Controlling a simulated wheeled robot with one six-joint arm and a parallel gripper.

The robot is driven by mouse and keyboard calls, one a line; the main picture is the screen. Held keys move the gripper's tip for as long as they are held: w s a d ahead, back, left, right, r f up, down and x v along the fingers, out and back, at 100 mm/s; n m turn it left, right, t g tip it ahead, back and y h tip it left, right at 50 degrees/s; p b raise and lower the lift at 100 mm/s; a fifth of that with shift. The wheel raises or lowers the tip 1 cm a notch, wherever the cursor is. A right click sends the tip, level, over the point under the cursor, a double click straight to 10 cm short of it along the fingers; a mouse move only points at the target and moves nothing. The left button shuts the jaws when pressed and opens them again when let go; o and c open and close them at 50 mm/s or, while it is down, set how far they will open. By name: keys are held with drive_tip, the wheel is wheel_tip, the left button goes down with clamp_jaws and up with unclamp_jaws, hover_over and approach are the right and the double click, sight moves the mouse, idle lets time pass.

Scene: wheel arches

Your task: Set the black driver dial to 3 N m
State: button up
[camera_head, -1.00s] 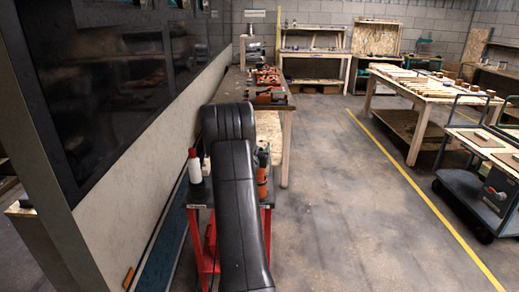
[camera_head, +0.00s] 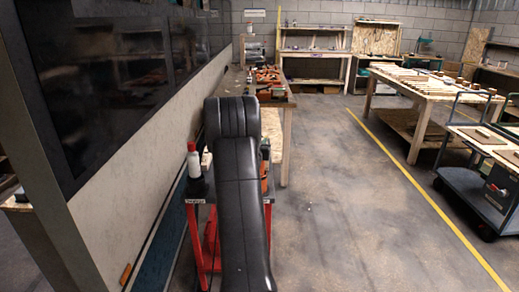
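A dark square box with a pale round mark (camera_head: 497,192) is on the lower part of the cart at the right edge; I cannot tell whether it bears the black driver dial. An orange and dark tool, perhaps a driver (camera_head: 265,172), stands on the red stand, partly hidden behind my arm. No dial or scale can be read from here. My black padded arm fills the lower middle of the view. My gripper is not in view.
The red stand (camera_head: 205,240) with a white, red-capped bottle (camera_head: 192,160) is close by. A wooden bench (camera_head: 287,104) lies beyond it. A blue cart (camera_head: 470,196) and a wooden table (camera_head: 440,92) stand at right. The grey floor (camera_head: 345,210) between is clear.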

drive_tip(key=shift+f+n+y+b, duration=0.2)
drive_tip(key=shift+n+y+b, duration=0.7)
drive_tip(key=shift+b, duration=1.6)
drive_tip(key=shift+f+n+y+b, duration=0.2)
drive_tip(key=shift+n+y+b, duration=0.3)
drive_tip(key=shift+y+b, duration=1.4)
drive_tip(key=b, duration=0.1)
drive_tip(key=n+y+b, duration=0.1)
drive_tip(key=b, duration=0.1)
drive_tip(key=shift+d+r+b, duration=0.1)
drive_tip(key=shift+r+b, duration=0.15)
drive_tip(key=shift+b, duration=0.05)
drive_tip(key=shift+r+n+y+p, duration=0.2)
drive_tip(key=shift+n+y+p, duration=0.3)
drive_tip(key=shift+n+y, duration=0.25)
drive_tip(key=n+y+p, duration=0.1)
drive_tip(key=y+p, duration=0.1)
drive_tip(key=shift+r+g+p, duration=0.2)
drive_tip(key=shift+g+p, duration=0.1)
drive_tip(key=shift+p, duration=0.05)
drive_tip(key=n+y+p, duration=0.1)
drive_tip(key=p, duration=0.2)
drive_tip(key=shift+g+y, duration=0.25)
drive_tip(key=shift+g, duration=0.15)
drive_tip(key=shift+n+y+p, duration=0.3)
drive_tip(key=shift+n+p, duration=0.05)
drive_tip(key=shift+p, duration=0.1)
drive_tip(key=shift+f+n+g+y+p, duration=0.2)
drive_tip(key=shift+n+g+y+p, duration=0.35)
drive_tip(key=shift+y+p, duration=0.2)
